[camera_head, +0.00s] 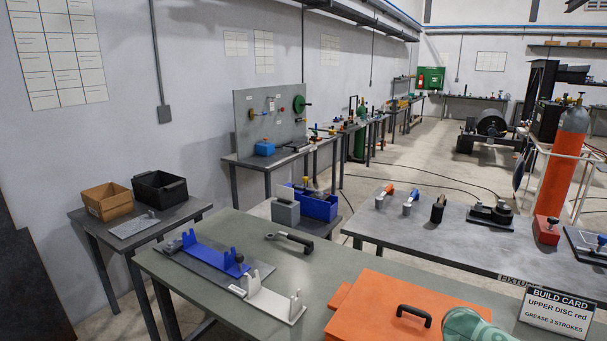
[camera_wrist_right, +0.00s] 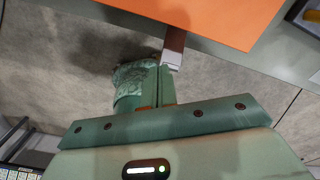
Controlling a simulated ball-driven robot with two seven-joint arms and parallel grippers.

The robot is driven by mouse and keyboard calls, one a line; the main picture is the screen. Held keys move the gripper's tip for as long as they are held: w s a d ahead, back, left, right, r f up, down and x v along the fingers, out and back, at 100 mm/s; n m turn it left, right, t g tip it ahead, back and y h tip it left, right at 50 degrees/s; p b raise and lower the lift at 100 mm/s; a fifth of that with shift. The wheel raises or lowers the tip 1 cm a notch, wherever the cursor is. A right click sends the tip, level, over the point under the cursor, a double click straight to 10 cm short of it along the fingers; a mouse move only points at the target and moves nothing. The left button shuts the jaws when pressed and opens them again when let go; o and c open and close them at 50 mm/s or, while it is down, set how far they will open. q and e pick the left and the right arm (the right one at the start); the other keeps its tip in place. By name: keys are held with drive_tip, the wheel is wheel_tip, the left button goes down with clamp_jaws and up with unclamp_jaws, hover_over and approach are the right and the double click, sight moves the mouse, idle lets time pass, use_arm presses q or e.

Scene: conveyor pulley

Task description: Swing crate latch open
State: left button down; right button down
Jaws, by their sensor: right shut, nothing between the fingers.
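The orange crate (camera_head: 385,312), with a black handle (camera_head: 413,314) on its lid, sits at the front of the green-grey workbench. In the right wrist view, its orange surface (camera_wrist_right: 225,18) fills the top. My right gripper (camera_wrist_right: 175,42) is shut and empty, its grey fingertips at the shaded edge of the crate; I cannot tell whether they touch it. No latch can be made out in either view. In the head view, part of my right arm shows at the crate's right, and its fingers are hidden. My left gripper is not in view.
A blue and a white bracket fixture (camera_head: 270,302) and a black-handled tool (camera_head: 290,241) lie on the bench left of the crate. A build card (camera_head: 556,312) stands at right. A second grey table (camera_head: 455,237) with tools is behind. The bench between tool and crate is clear.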

drive_tip(key=shift+f+b, duration=1.7)
drive_tip(key=shift+f, duration=1.15)
idle(0.3)
wheel_tip(320, 180, up, 8)
drive_tip(key=p, duration=0.8)
drive_tip(key=shift+a+f, duration=0.1)
